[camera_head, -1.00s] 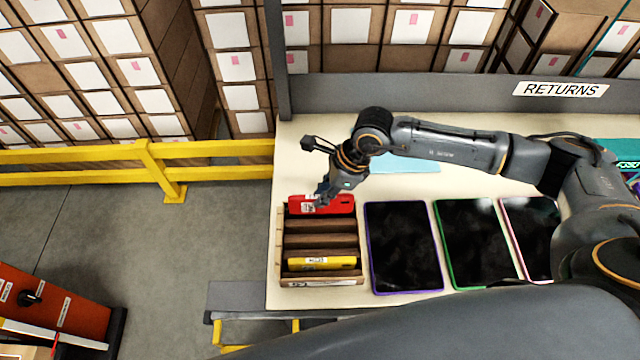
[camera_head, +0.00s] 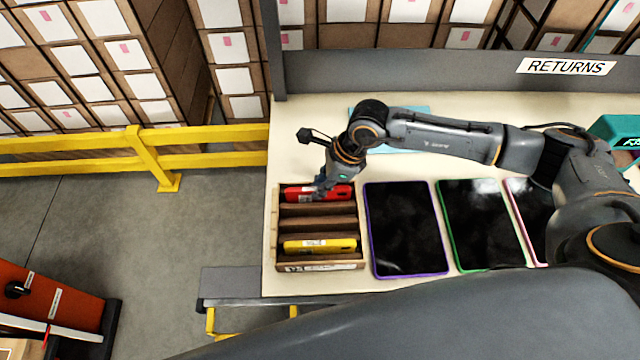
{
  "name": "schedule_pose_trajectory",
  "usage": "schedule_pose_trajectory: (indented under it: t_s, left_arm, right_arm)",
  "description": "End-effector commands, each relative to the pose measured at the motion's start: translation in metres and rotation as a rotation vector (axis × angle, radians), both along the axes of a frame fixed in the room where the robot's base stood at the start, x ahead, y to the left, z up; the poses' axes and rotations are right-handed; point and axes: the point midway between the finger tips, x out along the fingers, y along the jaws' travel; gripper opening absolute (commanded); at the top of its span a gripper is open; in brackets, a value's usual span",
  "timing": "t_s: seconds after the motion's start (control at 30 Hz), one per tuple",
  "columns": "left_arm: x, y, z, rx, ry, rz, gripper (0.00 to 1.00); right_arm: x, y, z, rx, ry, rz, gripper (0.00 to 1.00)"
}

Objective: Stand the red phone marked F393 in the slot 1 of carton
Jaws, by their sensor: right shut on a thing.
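The red phone (camera_head: 336,193) stands on its long edge at the far end of the slotted wooden carton (camera_head: 318,267). Its lower part sits down in the rearmost slot. My right gripper (camera_head: 321,190) is at the phone's left part and is shut on it. The fingertips partly cover the phone, and its marking is too small to read. A yellow phone (camera_head: 320,245) stands in a slot near the front of the carton. The slots between the two phones look empty. My left gripper is not in view.
Tablets with purple (camera_head: 405,228), green (camera_head: 476,224) and pink (camera_head: 528,215) edges lie right of the carton on the table (camera_head: 270,230). A light blue flat item (camera_head: 410,113) lies behind my right arm. A teal box (camera_head: 615,140) is at the far right.

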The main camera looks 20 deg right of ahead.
Motion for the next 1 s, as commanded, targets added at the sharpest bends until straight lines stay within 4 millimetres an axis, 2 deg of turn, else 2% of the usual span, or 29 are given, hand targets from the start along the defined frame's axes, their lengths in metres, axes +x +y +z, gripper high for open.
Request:
schedule_pose_trajectory:
  t_s: [1.0]
  left_arm:
    - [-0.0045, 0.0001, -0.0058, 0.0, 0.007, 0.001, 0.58]
  right_arm:
    - [0.0003, 0.0001, -0.0038, 0.001, 0.0, 0.0, 0.0]
